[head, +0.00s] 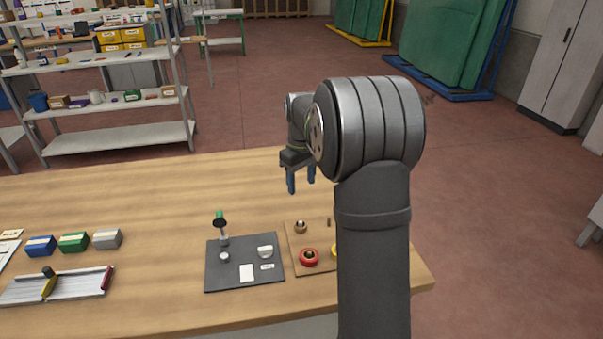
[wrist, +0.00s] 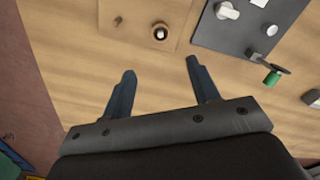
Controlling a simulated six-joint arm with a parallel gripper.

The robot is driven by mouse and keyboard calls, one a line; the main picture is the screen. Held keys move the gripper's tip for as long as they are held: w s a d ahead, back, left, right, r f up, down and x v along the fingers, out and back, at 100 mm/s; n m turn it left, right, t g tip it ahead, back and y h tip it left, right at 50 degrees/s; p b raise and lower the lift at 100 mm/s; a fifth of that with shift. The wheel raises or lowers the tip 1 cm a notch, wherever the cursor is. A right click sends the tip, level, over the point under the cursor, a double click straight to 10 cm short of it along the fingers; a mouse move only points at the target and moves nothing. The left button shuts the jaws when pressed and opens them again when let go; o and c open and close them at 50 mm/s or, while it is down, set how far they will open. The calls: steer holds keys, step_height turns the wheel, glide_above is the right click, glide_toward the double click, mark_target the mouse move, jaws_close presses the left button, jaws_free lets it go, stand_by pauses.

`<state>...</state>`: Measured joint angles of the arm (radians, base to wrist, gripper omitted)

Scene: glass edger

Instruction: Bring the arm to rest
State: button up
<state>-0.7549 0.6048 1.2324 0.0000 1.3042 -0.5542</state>
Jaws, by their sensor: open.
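My gripper (head: 301,178) hangs above the far part of the wooden table (head: 150,200), its two blue fingers pointing down. In the wrist view the fingers of my gripper (wrist: 160,80) are spread apart with nothing between them, only bare wood below. My arm rises at the right of the head view and hides part of the table behind it. I cannot tell the exact height of the fingers above the table.
Coloured boxes (head: 74,242) and a rail fixture (head: 60,286) lie left. The table's middle is clear.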

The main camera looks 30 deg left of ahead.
mark_target(301, 223)
step_height(301, 223, up, 2)
steer(key=shift+r, duration=0.2)
step_height(301, 223, down, 18)
steer(key=shift+r, duration=0.55)
stand_by(0.3)
steer(key=shift+f, duration=0.1)
